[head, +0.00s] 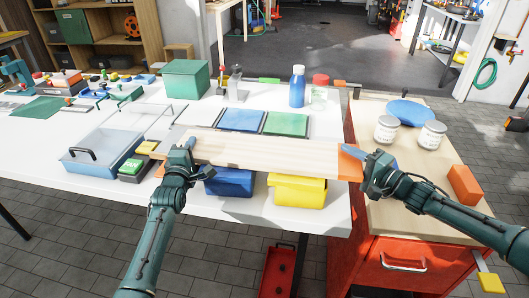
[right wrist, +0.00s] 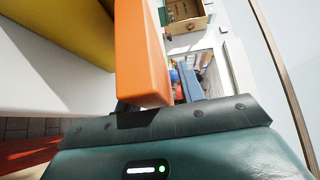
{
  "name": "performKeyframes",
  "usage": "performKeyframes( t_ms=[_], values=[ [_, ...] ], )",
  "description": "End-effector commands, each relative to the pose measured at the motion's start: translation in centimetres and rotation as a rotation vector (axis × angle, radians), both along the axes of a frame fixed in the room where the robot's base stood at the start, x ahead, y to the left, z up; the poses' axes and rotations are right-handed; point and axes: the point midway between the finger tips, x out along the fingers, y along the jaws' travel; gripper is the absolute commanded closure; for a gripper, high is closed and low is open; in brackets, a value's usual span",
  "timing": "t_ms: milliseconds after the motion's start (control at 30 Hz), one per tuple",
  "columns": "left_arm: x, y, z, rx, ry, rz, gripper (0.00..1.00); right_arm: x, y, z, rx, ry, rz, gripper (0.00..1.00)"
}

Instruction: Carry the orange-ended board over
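The long pale wooden board (head: 265,153) with orange ends lies roughly level across the front of the white table, over the blue bin (head: 228,182) and the yellow bin (head: 298,190). I cannot tell whether it touches them. My left gripper (head: 184,150) is at its left end, its fingers too small to read. My right gripper (head: 368,168) is at its right orange end (head: 348,163). In the right wrist view this orange end (right wrist: 142,50) stands close to my fingers, with a narrow gap beside the visible blue-grey finger; the other finger is mostly hidden.
The red cabinet's wooden top (head: 410,175) adjoins the table at right, bearing two white cans (head: 410,132), a blue disc (head: 410,112) and an orange block (head: 464,184). Blue and green mats (head: 286,123) lie behind the board. A clear-lidded box (head: 100,158) and green button (head: 132,167) stand left.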

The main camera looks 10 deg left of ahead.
Motion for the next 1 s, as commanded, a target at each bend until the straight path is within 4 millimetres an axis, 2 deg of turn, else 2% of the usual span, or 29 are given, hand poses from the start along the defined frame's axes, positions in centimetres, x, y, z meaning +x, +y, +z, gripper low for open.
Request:
performKeyframes(
  t_ms=[33,200,467,1000],
  values=[
    [-0.01,0.0,-0.01,0.0,0.0,0.0,0.86,-0.01,-0.02,-0.01,0.0,0.0,0.0,0.66],
    [-0.03,0.0,-0.02,0.0,0.0,0.0,0.99,-0.02,-0.02,-0.02,0.0,0.0,0.0,0.79],
    [-0.03,0.0,-0.02,0.0,0.0,0.0,1.0,-0.03,-0.03,-0.02,0.0,0.0,0.0,1.0],
    [0.0,-0.01,0.18,0.0,-0.003,0.0,1.0,0.02,-0.02,0.16,0.002,-0.002,0.0,1.0]
  ],
)
